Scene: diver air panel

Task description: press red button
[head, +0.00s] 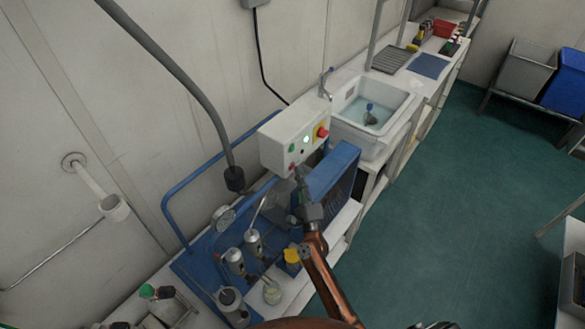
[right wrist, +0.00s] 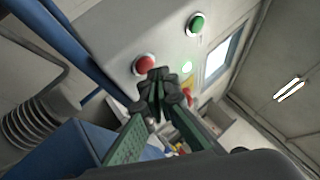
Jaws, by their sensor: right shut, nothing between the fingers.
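A pale control box (head: 275,142) is mounted above the bench in the head view. Its red button (head: 292,166) is low on the front face, under a green button (head: 292,149). In the right wrist view the red button (right wrist: 145,64) is round and in a metal ring, with the green button (right wrist: 197,24) above right. My right gripper (head: 299,174) is shut and empty, its fingertips close to the red button. In the right wrist view the fingertips (right wrist: 160,80) overlap the button's lower right edge; I cannot tell whether they touch it. My left gripper is out of view.
A larger red knob (head: 322,131) on a yellow plate and a lit lamp (head: 306,139) are on the same box. A blue finned unit (head: 335,170) stands just right of my gripper. A sink (head: 375,105) is beyond. Gauges and cylinders stand on the blue base at left.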

